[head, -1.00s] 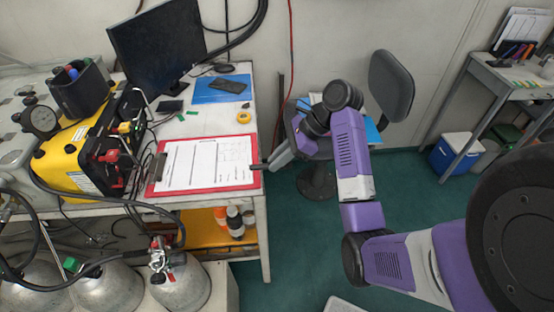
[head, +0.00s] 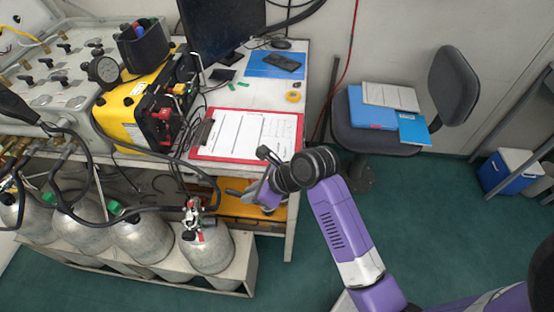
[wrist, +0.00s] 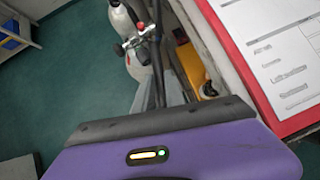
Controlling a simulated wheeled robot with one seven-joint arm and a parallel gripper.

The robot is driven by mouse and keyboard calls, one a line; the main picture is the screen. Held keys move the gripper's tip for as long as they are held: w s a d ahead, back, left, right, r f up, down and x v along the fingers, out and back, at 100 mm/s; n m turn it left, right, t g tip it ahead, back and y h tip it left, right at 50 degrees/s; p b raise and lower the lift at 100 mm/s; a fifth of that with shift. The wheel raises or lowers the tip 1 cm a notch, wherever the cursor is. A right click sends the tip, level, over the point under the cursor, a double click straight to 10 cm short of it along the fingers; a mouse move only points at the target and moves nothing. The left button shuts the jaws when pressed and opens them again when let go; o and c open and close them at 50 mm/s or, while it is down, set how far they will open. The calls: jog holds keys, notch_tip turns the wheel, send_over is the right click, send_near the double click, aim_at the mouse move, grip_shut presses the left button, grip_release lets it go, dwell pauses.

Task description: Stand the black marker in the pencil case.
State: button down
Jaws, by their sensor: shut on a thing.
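My gripper (head: 246,192) is at the front edge of the white table, below the clipboard in the head view. It is shut on a thin dark stick that looks like the black marker (head: 232,192). In the wrist view the dark stick (wrist: 158,78) shows between the grey fingers, but it is hard to part from the hoses behind. A black open-topped holder (head: 144,50), which looks to be the pencil case, stands at the yellow machine in the head view. Blue and red pens (head: 138,28) stick up from it.
A red clipboard (head: 247,157) with paper lies on the table near its front edge. The yellow machine (head: 125,110), hoses and a monitor (head: 222,28) crowd the space around the holder. Gas cylinders (head: 205,247) stand below. A chair (head: 380,138) with folders is at the right.

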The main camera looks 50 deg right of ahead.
jog(key=w+a+f+m, duration=0.1)
jog(key=w+a+f, duration=0.1)
jog(key=a, duration=0.5)
jog(key=shift+w+a+f+h, duration=0.25)
jog(key=shift+f+h, duration=0.05)
jog(key=shift+f, duration=0.1)
